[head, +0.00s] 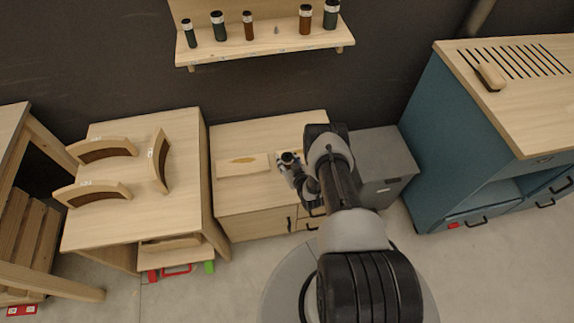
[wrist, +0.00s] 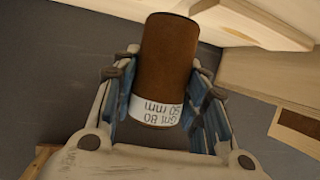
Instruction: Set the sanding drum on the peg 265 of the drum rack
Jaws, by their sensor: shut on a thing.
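The sanding drum (wrist: 164,60) is a brown cylinder with a white label band at its near end; the label reads about grit 80, 50 mm. My gripper (wrist: 166,88) is shut on it, with a blue-lined finger on each side. In the head view my gripper (head: 291,165) is above the low cabinet, well below the rack, and the drum is hard to make out there. The drum rack (head: 268,53) is a wooden wall shelf holding several green and brown drums. One small bare peg (head: 276,30) shows between two brown drums. No peg number is readable.
The low wooden cabinet (head: 240,196) carries a light board (head: 243,166). A grey box (head: 386,160) stands right of it. A wooden stand (head: 120,221) with curved chair parts is at left. A blue cabinet (head: 455,130) with a slotted top is at right.

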